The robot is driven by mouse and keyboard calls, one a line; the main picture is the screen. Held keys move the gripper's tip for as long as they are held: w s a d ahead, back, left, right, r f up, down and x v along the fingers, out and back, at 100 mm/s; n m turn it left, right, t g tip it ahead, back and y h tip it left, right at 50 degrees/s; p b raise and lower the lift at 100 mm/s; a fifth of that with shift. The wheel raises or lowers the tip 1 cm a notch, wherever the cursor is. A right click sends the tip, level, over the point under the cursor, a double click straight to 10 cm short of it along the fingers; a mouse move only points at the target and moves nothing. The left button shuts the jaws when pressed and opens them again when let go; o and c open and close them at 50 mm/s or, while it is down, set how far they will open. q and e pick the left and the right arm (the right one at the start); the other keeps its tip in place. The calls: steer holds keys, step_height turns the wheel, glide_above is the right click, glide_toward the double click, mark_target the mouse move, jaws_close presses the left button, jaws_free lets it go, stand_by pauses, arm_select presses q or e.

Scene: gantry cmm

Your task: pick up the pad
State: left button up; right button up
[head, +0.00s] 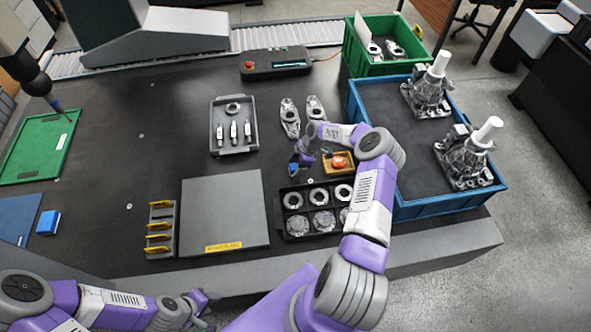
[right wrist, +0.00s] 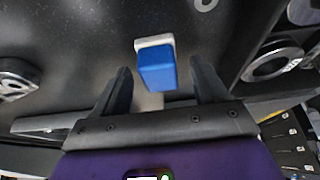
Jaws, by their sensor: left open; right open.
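A small blue pad with a white layer (right wrist: 156,66) shows in the right wrist view, lying on the dark table. In the head view a bit of its blue (head: 293,166) shows beside my right gripper (head: 303,161). My right gripper also fills the lower right wrist view (right wrist: 160,84); it is open and empty, with the pad in line with the gap between its fingers. I cannot tell how far beyond the fingertips the pad is. A second blue block (head: 48,222) lies at the far left. My left gripper (head: 205,304) is open at the table's front edge, away from both.
Close to my right gripper are an orange-filled small box (head: 339,170), a black tray of rings and discs (head: 283,222) and two metal brackets (head: 290,118). A grey plate (head: 224,210) lies left. A blue crate (head: 400,213) with two castings stands right.

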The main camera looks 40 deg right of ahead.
mark_target(296, 167)
steer(key=shift+f, duration=0.2)
steer(key=c, duration=1.1)
steer(key=shift+r, duration=0.1)
steer(key=shift+c, duration=0.2)
step_height(296, 167, up, 10)
steer(key=shift+f+p, duration=0.1)
steer(key=shift+p, duration=0.2)
